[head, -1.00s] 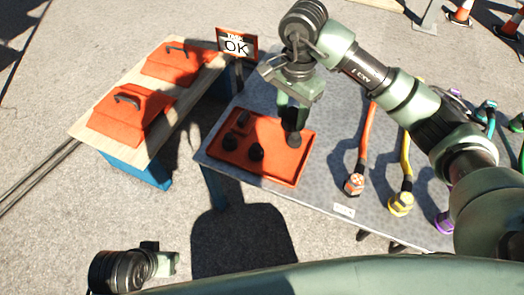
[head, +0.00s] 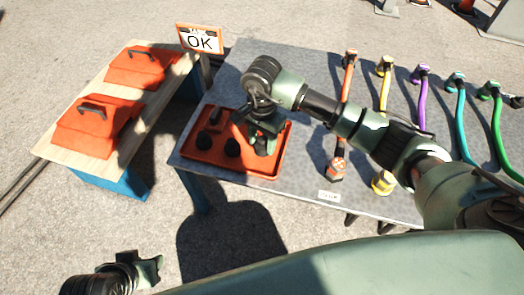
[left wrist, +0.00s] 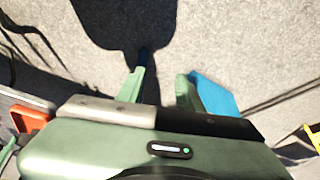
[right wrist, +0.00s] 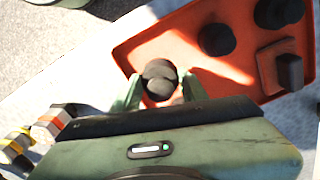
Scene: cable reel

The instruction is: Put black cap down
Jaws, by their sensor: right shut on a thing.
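My right gripper (head: 264,142) is low over the right part of the orange tray (head: 240,170). In the right wrist view its fingers are shut on a black cap (right wrist: 160,78), over the tray floor. I cannot tell whether this cap touches the floor; in the head view the gripper hides it. Two other black caps (head: 204,140) (head: 232,147) stand in the tray to the left, also showing in the right wrist view (right wrist: 217,40). My left gripper (left wrist: 161,88) is open and empty over the ground, away from the tables.
A small orange block with a black part (right wrist: 288,72) lies in the tray. Cables with coloured ends, such as an orange connector (head: 336,169) and a yellow one (head: 383,182), lie on the grey table (head: 310,75).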

